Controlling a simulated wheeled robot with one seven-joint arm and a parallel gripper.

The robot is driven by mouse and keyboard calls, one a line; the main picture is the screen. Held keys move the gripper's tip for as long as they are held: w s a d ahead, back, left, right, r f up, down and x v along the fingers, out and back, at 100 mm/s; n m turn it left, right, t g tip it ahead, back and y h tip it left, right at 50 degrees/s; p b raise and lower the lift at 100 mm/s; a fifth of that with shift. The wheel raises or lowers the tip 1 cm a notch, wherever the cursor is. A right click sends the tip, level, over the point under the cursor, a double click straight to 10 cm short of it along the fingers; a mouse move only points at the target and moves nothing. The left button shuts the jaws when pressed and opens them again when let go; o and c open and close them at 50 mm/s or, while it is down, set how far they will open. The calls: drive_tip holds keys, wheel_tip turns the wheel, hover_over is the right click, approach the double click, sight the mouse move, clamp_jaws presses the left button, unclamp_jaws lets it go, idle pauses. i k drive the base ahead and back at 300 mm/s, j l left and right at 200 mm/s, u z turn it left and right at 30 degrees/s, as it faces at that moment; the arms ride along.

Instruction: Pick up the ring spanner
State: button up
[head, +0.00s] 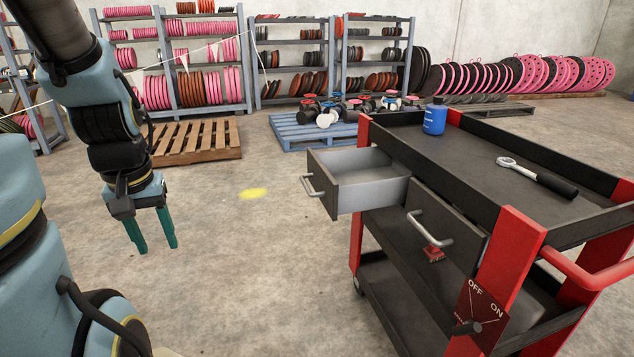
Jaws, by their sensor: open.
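The ring spanner (537,177) lies on the top of the black and red tool cart at the right. It has a silver ring end pointing to the back left and a black handle toward the front right. My gripper (151,245) hangs at the left, pointing down over open floor, well away from the cart. Its two teal fingers are apart, with nothing between them.
The tool cart (448,157) has a raised rim around its top. A blue bottle (434,117) stands near its back left corner. One drawer (373,195) is pulled out on the left. Pallets and shelves stand behind; the floor between is clear.

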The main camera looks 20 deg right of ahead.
sight(556, 184)
drive_tip(key=k+l+u, duration=0.45)
drive_tip(key=k+l, duration=1.25)
